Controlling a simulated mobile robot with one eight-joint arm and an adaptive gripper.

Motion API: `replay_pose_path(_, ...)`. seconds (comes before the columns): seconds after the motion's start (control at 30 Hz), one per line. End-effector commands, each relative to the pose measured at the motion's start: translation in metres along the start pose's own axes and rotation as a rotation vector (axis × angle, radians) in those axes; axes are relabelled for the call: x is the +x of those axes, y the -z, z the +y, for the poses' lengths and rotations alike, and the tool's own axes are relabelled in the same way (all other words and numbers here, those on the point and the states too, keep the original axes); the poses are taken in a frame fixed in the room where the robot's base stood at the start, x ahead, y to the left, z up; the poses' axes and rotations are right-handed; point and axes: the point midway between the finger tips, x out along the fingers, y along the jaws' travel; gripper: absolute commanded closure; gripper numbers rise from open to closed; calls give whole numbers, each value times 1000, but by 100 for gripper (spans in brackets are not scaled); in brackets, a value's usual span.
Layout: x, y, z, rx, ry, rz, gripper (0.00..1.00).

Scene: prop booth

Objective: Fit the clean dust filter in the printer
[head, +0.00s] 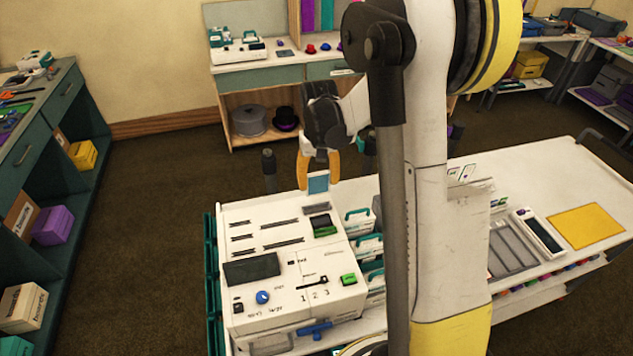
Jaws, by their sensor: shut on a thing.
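The white printer (240,296) stands on the near left part of the white bench. Its top has several dark slots, a dark panel, a blue knob and green parts. My gripper (319,175), with orange fingers, points down above the printer's far right corner. It is shut on a small light blue square piece with a pale frame, which looks like the dust filter (318,184). The filter hangs upright, just beyond a small grey-topped opening (316,208). I cannot tell from this view how far above the surface it is.
Teal-handled white cartridges (358,219) stand right of the printer. A grey tray (512,247) and a yellow mat (587,226) lie further right on the bench (450,200). My arm hides the bench's middle. Shelves (48,150) stand at the left, with open floor between.

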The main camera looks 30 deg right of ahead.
Motion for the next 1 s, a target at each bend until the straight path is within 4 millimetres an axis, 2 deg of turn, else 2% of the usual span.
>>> replay_pose_path(0.27,5,2,0,0,0,0,50)
replay_pose_path(0.73,40,2,0,0,0,0,50)
replay_pose_path(1.0,47,2,0,0,0,0,50)
